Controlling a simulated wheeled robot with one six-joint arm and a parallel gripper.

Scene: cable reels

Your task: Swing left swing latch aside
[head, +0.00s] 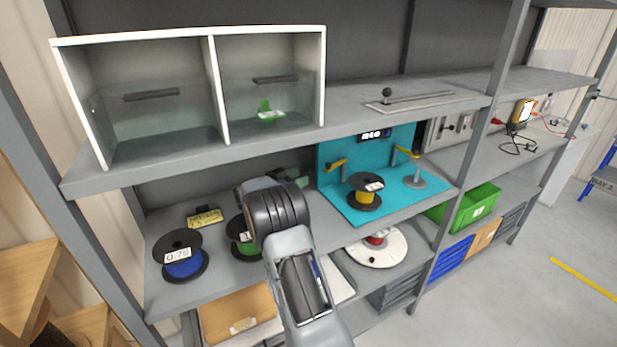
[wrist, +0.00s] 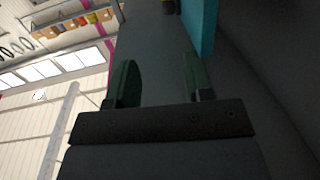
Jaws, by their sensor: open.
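The left swing latch (head: 337,163) is a yellow lever on a grey post, at the left side of a teal fixture (head: 326,150). The right swing latch (head: 405,151) is a similar yellow lever on the other side. A reel with a yellow core (head: 366,194) stands on the teal base between them. My gripper (head: 298,176) is left of the fixture, apart from the left latch and partly hidden behind my wrist. In the wrist view, my gripper (wrist: 161,80) has its two dark green fingers apart with nothing between them. The teal panel (wrist: 203,25) shows beyond the right finger.
A blue reel (head: 183,264) and a green reel (head: 243,240) stand on the same shelf, to the left. The upper shelf (head: 400,125) with a white two-bay cabinet (head: 212,90) overhangs this space. A red reel (head: 377,240) sits on a white disc below.

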